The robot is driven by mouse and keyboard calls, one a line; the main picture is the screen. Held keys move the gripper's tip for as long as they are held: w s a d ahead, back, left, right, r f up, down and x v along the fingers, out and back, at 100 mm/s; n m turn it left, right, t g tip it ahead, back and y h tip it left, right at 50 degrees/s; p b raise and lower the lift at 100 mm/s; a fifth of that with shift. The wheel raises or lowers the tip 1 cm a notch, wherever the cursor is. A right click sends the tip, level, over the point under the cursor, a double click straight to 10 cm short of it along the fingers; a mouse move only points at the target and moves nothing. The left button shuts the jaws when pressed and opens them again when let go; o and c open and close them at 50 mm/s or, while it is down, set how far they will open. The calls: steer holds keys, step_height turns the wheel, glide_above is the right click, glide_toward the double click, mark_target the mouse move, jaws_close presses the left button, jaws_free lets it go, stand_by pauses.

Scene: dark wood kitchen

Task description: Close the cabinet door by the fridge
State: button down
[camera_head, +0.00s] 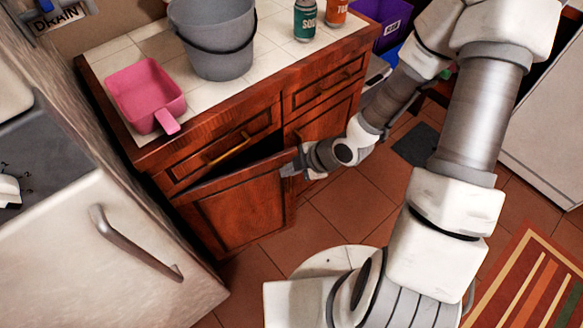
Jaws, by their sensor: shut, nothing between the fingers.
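The red-brown wooden cabinet door (235,212) stands ajar under the left drawer, with a dark gap along its top edge. Its right edge stands out from the cabinet, and its left side is nearest the white appliance. My gripper (289,169) is shut and empty at the upper right corner of this door. I cannot tell whether it touches the door. A white appliance with a curved metal handle (135,247), seemingly the fridge, stands at the left.
A pink scoop (145,92), a grey bucket (215,38) and a green can (305,20) stand on the tiled counter (115,58). A striped rug (530,285) lies at lower right. Another white appliance (550,125) stands at right. Tiled floor (345,205) is open before the cabinet.

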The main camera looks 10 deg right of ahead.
mark_target(266, 158)
steer(key=shift+w+a+f+b, duration=0.3)
steer(key=shift+w+a+f, duration=0.45)
steer(key=shift+w+f, duration=0.15)
steer(key=shift+w+a+f+b, duration=0.3)
steer(key=shift+w+a+f, duration=0.5)
steer(key=shift+w, duration=0.25)
steer(key=shift+w+a+f+b, duration=0.3)
steer(key=shift+w+a+f, duration=0.4)
steer(key=shift+w+f, duration=0.2)
steer(key=shift+w+a, duration=0.3)
steer(key=shift+w, duration=0.65)
steer(key=shift+w+a, duration=0.3)
steer(key=shift+w, duration=0.65)
steer(key=shift+s, duration=0.2)
